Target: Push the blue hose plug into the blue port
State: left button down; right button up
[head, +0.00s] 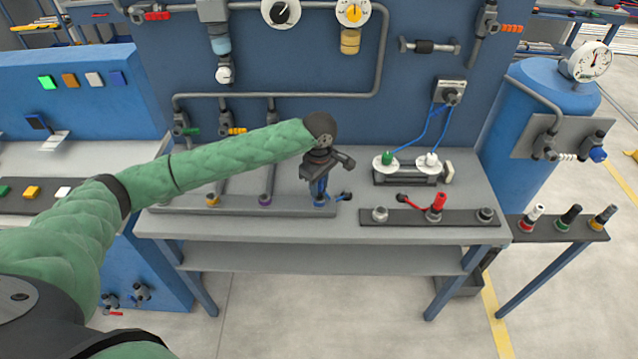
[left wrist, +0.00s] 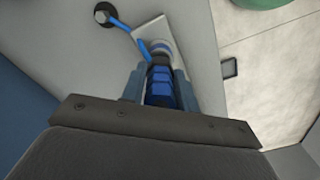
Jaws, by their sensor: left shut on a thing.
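My left gripper (head: 320,182) points down over the right end of the grey port strip and is shut on the blue hose plug. In the left wrist view the blue hose plug (left wrist: 160,88) sits between the two fingers (left wrist: 158,90). The plug stands roughly upright at the blue port (head: 320,205), whose blue ring shows just under the fingers. How deep the plug sits in the port I cannot tell. A blue hose (left wrist: 126,34) runs from near the plug's tip to a dark round fitting (left wrist: 103,14). My right gripper is not in view.
The grey port strip (head: 285,212) also carries a yellow port (head: 212,200) and a purple port (head: 264,200) to the left. A dark strip (head: 460,217) with a red plug (head: 438,202) lies to the right. Pipes and gauges hang on the blue panel behind.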

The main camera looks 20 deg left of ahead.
pick_arm(q)
jog(key=shift+f+p, duration=0.55)
jog(key=shift+f, duration=0.4)
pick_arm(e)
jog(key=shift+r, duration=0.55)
pick_arm(q)
jog(key=c, duration=1)
grip_release()
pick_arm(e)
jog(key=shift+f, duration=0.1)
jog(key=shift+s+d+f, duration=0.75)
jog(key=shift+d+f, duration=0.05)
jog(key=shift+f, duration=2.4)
pick_arm(q)
jog(key=shift+r+b, duration=0.5)
jog(key=shift+r, duration=0.85)
jog(key=shift+r+b, duration=0.65)
jog(key=shift+r, duration=1.9)
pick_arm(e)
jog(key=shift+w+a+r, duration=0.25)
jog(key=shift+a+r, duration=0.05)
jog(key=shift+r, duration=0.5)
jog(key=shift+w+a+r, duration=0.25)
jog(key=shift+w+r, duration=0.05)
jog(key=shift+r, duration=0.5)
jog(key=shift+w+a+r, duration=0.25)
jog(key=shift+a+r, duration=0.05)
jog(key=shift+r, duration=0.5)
